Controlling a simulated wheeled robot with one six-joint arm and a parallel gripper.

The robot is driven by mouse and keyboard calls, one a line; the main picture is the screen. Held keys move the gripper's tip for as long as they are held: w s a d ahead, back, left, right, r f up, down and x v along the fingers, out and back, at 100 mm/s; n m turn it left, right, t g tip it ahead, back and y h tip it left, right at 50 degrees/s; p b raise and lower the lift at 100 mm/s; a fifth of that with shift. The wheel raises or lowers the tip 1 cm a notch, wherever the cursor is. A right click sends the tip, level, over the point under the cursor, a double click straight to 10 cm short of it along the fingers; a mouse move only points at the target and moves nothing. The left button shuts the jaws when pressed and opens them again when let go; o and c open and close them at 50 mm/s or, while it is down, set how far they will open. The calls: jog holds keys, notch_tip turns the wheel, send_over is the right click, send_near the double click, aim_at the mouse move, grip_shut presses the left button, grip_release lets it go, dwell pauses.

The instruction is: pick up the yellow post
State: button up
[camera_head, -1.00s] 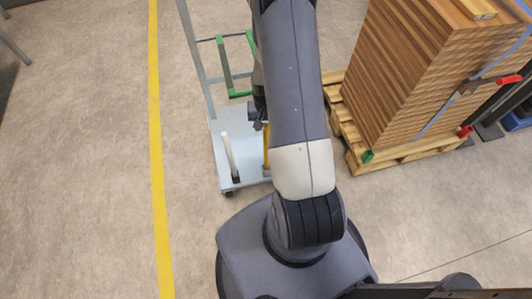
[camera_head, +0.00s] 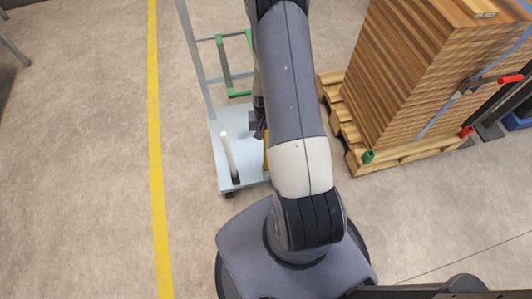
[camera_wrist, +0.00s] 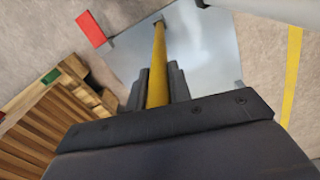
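The yellow post (camera_wrist: 158,62) rises from a pale grey cart platform (camera_wrist: 205,50) in the wrist view. In the head view, only a short part of the yellow post (camera_head: 266,160) shows beside my arm. My gripper (camera_wrist: 160,85) has one dark finger on each side of the post, close to it. Whether the fingers touch the post or stand slightly apart is not clear. In the head view, my gripper (camera_head: 258,125) is a small dark shape above the platform, partly hidden by my arm.
A white post (camera_head: 229,156) stands on the same cart, left of the yellow one. A grey frame with green brackets (camera_head: 238,93) is behind. Stacked wooden boards (camera_head: 420,75) on a pallet (camera_head: 400,153) stand right.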

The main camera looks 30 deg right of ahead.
grip_shut()
dwell(0.3)
